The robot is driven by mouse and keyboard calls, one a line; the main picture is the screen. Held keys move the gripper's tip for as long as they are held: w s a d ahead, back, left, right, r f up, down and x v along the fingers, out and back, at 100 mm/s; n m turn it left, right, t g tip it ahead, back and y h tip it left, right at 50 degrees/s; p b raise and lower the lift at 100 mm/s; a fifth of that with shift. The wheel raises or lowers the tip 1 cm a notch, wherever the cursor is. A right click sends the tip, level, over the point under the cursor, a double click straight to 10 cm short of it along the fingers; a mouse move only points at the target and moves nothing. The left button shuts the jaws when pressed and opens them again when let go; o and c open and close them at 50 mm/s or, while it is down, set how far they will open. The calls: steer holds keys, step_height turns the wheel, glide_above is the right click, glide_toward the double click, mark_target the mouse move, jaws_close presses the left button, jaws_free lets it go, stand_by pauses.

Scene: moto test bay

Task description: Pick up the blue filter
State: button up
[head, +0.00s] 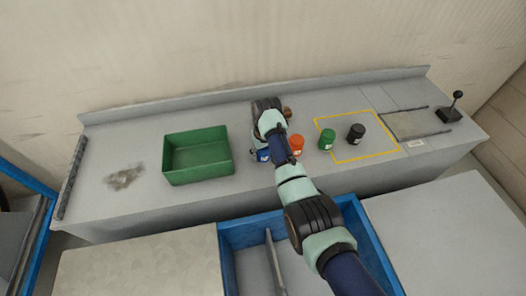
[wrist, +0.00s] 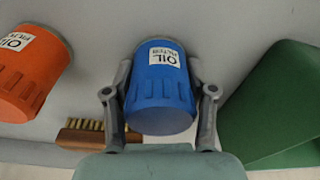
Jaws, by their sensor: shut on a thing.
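The blue filter (wrist: 160,88) is a ribbed cylinder with a white "OIL FILTER" label. In the wrist view it sits between the two fingers of my gripper (wrist: 160,95), which is shut on it. In the head view a small part of the blue filter (head: 263,156) shows beside my arm, which hides the rest and most of my gripper. I cannot tell whether the filter is clear of the bench.
An orange filter (head: 297,145) stands close to the right of my arm. A green filter (head: 327,139) and a black filter (head: 356,133) stand in a yellow outline (head: 362,159). An empty green bin (head: 181,176) is at the left. A brush (wrist: 95,132) lies near my gripper.

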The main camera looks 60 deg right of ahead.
step_height(320, 180, up, 20)
steer(key=p, duration=0.4)
steer(key=shift+p, duration=0.35)
